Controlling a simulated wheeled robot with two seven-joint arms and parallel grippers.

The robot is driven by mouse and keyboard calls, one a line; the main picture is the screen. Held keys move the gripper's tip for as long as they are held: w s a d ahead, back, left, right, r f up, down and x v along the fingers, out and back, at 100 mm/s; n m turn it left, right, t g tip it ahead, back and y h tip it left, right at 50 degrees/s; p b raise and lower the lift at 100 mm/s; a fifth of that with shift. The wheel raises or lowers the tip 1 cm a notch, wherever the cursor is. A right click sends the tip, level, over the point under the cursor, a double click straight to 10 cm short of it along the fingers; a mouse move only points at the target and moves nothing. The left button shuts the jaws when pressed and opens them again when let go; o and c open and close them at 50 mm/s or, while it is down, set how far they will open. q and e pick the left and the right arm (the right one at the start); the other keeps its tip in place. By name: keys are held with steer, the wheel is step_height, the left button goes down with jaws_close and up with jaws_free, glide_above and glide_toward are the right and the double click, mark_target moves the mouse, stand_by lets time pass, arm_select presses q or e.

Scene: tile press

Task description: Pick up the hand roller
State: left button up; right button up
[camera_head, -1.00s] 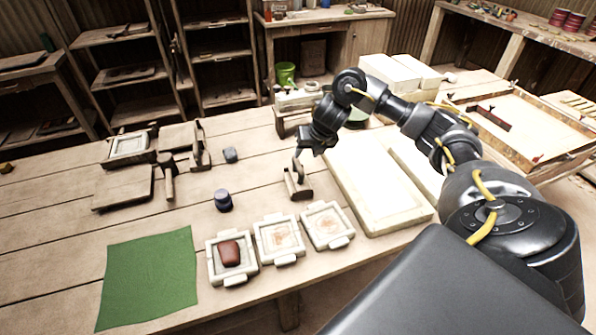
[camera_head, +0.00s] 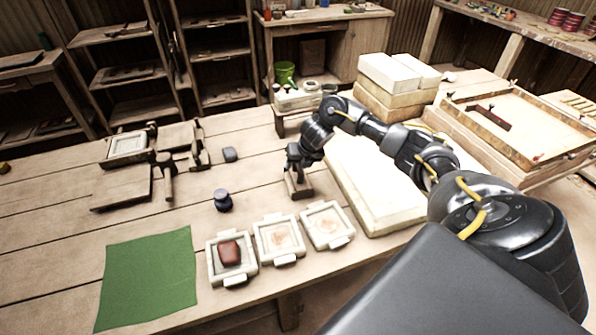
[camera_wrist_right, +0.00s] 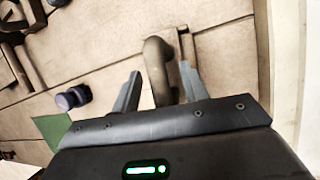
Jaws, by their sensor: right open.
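The hand roller (camera_head: 299,187) appears to be the small brown wooden piece on the table, left of the pale slab. My right gripper (camera_head: 295,160) is directly above it and hides its upper part. In the right wrist view, a rounded brown grip of the roller (camera_wrist_right: 157,62) lies between the two fingers of my right gripper (camera_wrist_right: 160,88). The fingers are apart, one on each side, with a gap visible on the left; whether the right finger touches cannot be told. My left gripper does not show.
Three pale tile moulds (camera_head: 279,241) stand in front; the left one holds a red-brown lump (camera_head: 229,252). A dark blue jar (camera_head: 222,201) is left of the roller. A green cloth (camera_head: 148,278) lies front left, wooden press parts (camera_head: 122,188) behind it. The large pale slab (camera_head: 385,195) is close right.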

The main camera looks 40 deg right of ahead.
jaws_close()
steer(key=shift+r, duration=0.1)
stand_by(0.3)
steer(key=shift+w+r, duration=0.1)
steer(key=shift+r, duration=0.1)
step_height(320, 180, up, 2)
steer(key=shift+r+b, duration=0.25)
steer(key=shift+b, duration=0.15)
steer(key=s+a+r+p, duration=0.6)
steer(key=a+r, duration=0.4)
steer(key=a, duration=0.2)
steer(key=shift+s+a, duration=0.25)
steer(key=shift+a, duration=0.05)
